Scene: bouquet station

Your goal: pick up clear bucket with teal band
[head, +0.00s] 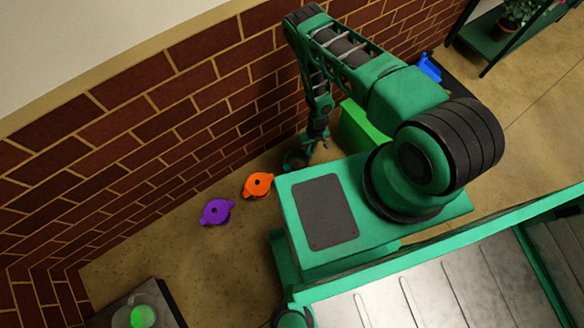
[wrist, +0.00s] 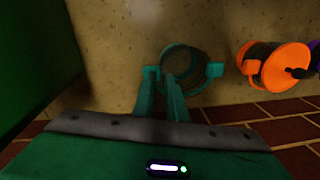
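The clear bucket with a teal band (wrist: 190,94) stands on the floor in the wrist view. I look down into its round mouth, and a teal lug shows at its right side. My gripper (wrist: 161,76) is at the bucket's left side, its two teal fingers apart with a gap between them. The right finger overlaps the bucket's near-left rim and the left finger is by the left lug; whether they touch it I cannot tell. In the head view my gripper (head: 300,160) is low by the brick wall, and the bucket is hard to make out there.
An orange-lidded bucket (head: 258,185) and a purple-lidded one (head: 215,211) stand along the brick wall (head: 150,110). The orange one (wrist: 285,68) is just right of the bucket in the wrist view. A green box (head: 357,128) stands close by.

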